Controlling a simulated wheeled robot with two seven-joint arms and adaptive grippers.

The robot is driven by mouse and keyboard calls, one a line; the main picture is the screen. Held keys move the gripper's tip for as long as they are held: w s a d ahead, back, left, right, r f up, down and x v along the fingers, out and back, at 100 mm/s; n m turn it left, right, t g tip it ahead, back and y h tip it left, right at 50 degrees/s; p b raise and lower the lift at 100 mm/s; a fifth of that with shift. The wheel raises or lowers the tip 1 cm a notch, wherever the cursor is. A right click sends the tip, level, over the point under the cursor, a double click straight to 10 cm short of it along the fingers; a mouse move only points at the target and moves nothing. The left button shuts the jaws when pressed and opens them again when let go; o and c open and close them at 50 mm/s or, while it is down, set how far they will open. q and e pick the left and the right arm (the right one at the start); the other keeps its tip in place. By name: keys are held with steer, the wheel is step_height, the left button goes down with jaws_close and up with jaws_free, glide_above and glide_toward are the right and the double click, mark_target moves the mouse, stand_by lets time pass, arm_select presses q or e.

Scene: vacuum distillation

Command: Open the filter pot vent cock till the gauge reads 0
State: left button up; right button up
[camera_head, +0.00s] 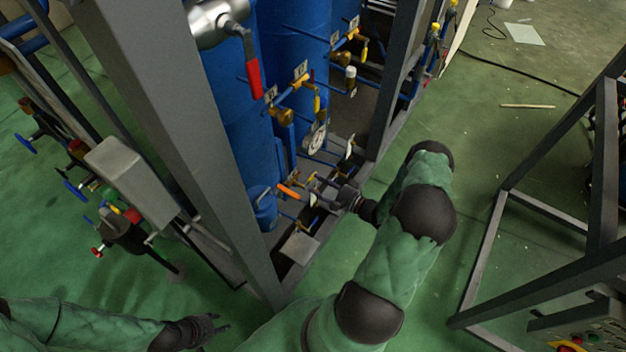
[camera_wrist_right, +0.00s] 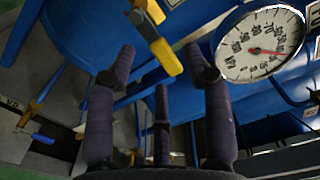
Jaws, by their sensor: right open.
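A round white gauge (camera_wrist_right: 260,42) with a red needle shows in the right wrist view at the upper right. The needle points right, away from the dial's middle; I cannot read the exact value. In the head view the gauge (camera_head: 317,139) is small, on the blue vessels. A cock with a yellow handle (camera_wrist_right: 162,52) lies just beyond the fingertips of my right gripper (camera_wrist_right: 162,68); I cannot tell whether it is the filter pot vent cock. The right gripper is open and empty, reaching into the frame in the head view (camera_head: 318,184). My left gripper (camera_head: 219,326) is low at the left, apart from everything.
Blue vessels (camera_head: 292,50) stand inside a grey frame (camera_head: 165,110). A red-handled valve (camera_head: 253,80) and several yellow-handled cocks sit on the pipes nearby. Another dark frame (camera_head: 486,240) stands at the right. The green floor between them is mostly clear.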

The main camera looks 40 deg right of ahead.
steer(key=v, duration=0.8)
steer(key=shift+s, duration=0.2)
